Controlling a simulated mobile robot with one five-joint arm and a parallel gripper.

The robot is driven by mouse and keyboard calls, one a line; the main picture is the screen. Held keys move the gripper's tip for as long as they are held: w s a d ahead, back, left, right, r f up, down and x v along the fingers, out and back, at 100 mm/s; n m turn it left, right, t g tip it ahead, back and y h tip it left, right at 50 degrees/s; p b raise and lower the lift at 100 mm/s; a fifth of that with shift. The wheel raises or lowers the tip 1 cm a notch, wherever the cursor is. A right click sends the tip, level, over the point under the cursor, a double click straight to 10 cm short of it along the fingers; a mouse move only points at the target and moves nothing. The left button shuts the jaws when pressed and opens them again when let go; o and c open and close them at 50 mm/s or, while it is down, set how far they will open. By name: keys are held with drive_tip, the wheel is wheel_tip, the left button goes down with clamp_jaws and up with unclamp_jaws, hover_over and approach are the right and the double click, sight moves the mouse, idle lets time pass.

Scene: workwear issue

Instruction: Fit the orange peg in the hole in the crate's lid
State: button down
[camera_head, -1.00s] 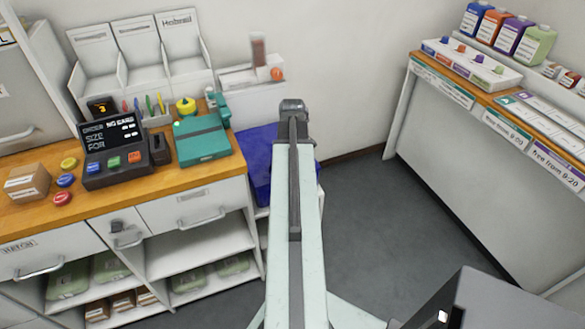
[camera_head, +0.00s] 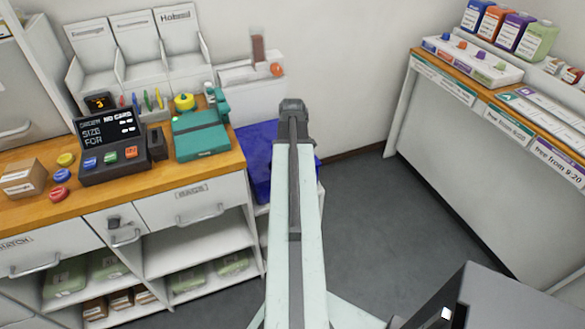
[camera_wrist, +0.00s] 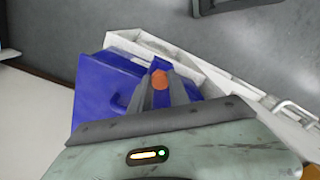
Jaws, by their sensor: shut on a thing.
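An orange peg (camera_wrist: 160,79) shows in the wrist view, between the two grey fingers of my gripper (camera_wrist: 160,88), which is shut on it. Behind it in the wrist view is a blue crate (camera_wrist: 98,88), with a dark handle shape on its lid. The peg and fingers overlap the lid, and I cannot tell how high above it they are. I see no hole; that part may be hidden by the fingers. In the head view the blue crate (camera_head: 257,150) stands right of the wooden counter, partly behind my arm. My jaws and the peg are hidden there.
The wooden counter (camera_head: 120,190) at the left holds a teal case (camera_head: 203,138) and a dark order terminal (camera_head: 112,150). A white shelf unit (camera_wrist: 215,75) stands against the crate in the wrist view. Free grey floor (camera_head: 375,220) lies right of my arm.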

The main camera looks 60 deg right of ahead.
drive_tip(key=shift+f+b, duration=0.55)
drive_tip(key=shift+f, duration=0.05)
idle(0.4)
drive_tip(key=c, duration=1.2)
unclamp_jaws()
drive_tip(key=shift+o, duration=0.2)
drive_tip(key=shift+r, duration=0.1)
wheel_tip(320, 180, up, 9)
drive_tip(key=p, duration=0.9)
